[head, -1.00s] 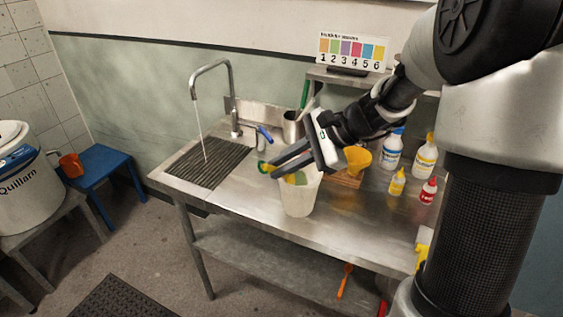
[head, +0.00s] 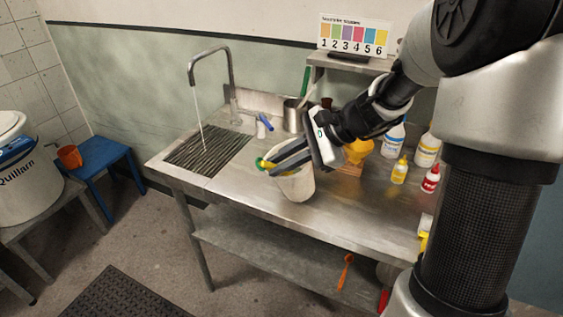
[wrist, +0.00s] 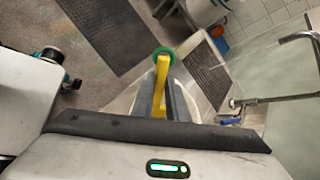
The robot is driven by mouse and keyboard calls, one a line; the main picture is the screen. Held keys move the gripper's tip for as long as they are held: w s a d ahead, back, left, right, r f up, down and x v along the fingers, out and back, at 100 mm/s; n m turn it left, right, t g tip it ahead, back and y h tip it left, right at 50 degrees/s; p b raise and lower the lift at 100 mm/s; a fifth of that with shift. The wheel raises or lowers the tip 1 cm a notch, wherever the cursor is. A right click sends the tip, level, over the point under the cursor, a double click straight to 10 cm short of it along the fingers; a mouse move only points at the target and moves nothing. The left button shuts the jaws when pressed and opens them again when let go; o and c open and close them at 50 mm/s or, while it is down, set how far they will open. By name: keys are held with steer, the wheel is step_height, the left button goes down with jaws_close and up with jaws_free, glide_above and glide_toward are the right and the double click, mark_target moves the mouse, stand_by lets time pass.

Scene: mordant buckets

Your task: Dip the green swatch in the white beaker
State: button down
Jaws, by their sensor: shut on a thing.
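The white beaker (head: 297,187) stands on the steel bench in the head view and seems slightly tilted. My gripper (head: 270,164) reaches over its mouth from the upper right, fingers angled down to the left. It is shut on a yellow handle with a green ring at its end (head: 262,163). In the wrist view the yellow handle (wrist: 161,85) lies between the fingers, with the green ring (wrist: 163,50) beyond the tips. The green swatch cannot be made out apart from this piece. The beaker's inside is hidden by the fingers.
A tap (head: 229,85) runs into a ribbed drain (head: 208,151) at left. A steel pot (head: 292,115) stands behind the beaker. The bench front is clear.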

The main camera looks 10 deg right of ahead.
steer(key=shift+w+d, duration=0.15)
steer(key=shift+d, duration=0.5)
steer(key=shift+s+a, duration=0.2)
steer(key=shift+a, duration=0.6)
steer(key=shift+d, duration=0.1)
steer(key=shift+w+d, duration=0.15)
steer(key=shift+d, duration=0.55)
steer(key=shift+a, duration=0.1)
steer(key=shift+a, duration=0.75)
steer(key=shift+d+p, duration=0.4)
steer(key=shift+d, duration=0.45)
steer(key=shift+a, duration=0.15)
